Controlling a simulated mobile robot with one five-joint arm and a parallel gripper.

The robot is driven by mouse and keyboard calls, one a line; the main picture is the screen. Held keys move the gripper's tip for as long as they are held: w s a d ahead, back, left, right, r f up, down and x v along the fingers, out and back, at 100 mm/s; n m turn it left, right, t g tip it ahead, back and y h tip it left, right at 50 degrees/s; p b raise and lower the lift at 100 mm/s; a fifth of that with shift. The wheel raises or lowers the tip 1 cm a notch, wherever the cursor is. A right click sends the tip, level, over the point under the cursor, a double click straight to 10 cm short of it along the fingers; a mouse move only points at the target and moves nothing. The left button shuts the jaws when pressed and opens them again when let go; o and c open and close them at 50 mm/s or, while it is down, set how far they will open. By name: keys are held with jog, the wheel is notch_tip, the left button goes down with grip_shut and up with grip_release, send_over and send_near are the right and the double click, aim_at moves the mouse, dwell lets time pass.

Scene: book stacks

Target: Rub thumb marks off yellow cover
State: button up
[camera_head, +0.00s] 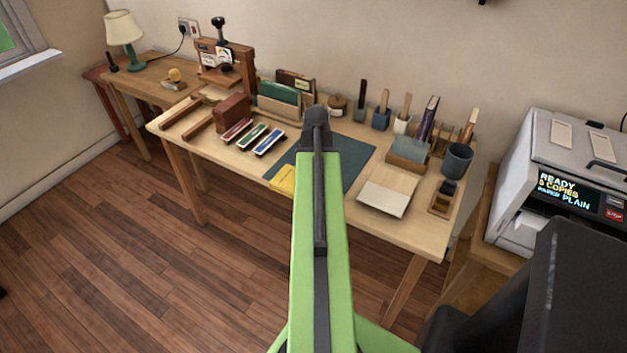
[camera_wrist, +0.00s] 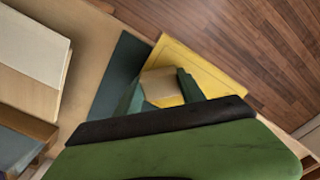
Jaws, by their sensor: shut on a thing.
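The yellow cover (camera_head: 283,179) lies at the front edge of the dark teal mat, partly hidden behind my arm in the head view. In the wrist view the yellow cover (camera_wrist: 212,68) reaches out from under my gripper. My gripper (camera_wrist: 160,86) is shut on a small tan block (camera_wrist: 162,88), held over or against the cover; I cannot tell whether they touch. No thumb marks can be made out on the visible part. My gripper is hidden behind my arm in the head view.
The teal mat (camera_head: 352,162) lies on the wooden table (camera_head: 405,232). A cream book or pad (camera_head: 388,190) is to its right, several coloured bars (camera_head: 252,137) to its left. Tool holders and upright books (camera_head: 428,120) line the back. A printer (camera_head: 560,180) stands at right.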

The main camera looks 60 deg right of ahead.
jog(key=shift+r+p, duration=3)
notch_tip(320, 180, up, 3)
jog(key=p, duration=0.3)
jog(key=shift+r, duration=0.15)
